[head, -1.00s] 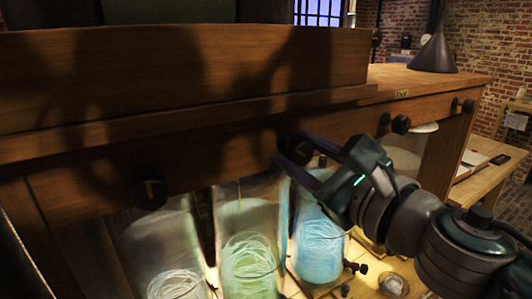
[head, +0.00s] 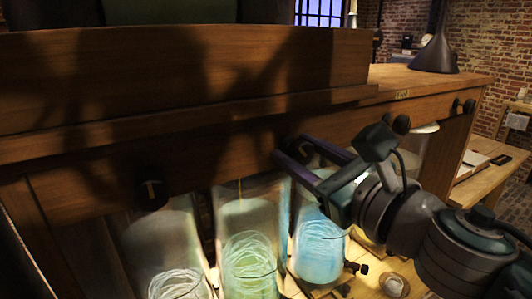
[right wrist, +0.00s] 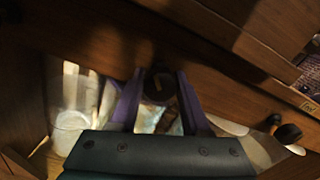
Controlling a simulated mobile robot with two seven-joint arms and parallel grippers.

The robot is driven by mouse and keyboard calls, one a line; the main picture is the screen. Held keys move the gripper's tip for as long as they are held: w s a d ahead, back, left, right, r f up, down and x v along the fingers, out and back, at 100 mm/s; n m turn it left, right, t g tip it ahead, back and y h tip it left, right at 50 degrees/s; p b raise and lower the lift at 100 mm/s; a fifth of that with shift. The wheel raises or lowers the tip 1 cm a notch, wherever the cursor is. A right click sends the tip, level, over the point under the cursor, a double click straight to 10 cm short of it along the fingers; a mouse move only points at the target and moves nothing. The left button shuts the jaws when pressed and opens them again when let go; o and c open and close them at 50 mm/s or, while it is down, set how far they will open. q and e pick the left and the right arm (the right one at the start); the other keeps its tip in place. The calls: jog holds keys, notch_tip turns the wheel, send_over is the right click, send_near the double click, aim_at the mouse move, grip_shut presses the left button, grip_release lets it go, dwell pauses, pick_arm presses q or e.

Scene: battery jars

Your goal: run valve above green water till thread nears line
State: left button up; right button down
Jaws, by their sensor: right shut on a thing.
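My right gripper (head: 290,160) is shut on a dark valve knob (right wrist: 160,84) on the front of the wooden bench. The right wrist view shows the knob between the two purple fingers. In the head view the fingers hide most of this knob, which sits above the gap between the green and blue jars. The jar of green water (head: 250,265) is glowing, with pale coiled strands inside. A thin yellow thread (head: 240,192) hangs in its upper part, above the coils. I cannot make out a line on the glass. My left gripper is not in view.
A jar with whitish contents (head: 176,265) stands left of the green one, and a blue jar (head: 320,245) stands right. Other knobs (head: 151,195) and (head: 401,125) stick out of the bench front. A dark funnel (head: 434,52) stands on top.

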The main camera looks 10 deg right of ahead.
jog(key=m, duration=0.8)
jog(key=shift+m, duration=0.3)
jog(key=shift+c, duration=1)
grip_release()
jog(key=p+v, duration=0.1)
jog(key=v, duration=0.4)
